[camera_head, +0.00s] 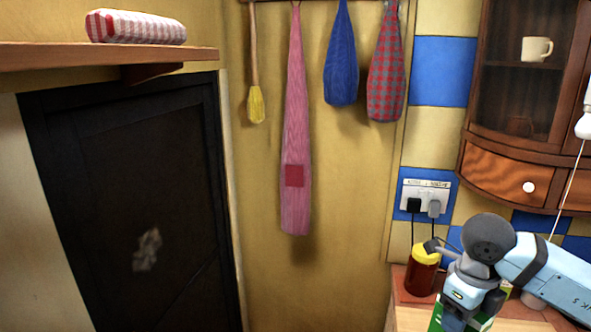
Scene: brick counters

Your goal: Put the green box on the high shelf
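A green and white box (437,318) shows only in part at the bottom edge, at the right-hand counter. My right gripper (464,316) is right at the box, with its body in front of it. Its fingertips are hidden or cut off, so I cannot tell whether it grips the box. A wooden shelf (120,56) is mounted high on the wall at upper left, above a dark door. A red-and-white striped bundle (136,27) lies on this shelf. My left gripper is not in view.
A jar with a yellow lid (422,275) stands on the counter just left of my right gripper. A wall cabinet (513,160) with a cream mug hangs above my arm. Sockets with plugs (425,197) and hanging cloth bags (296,150) are on the wall.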

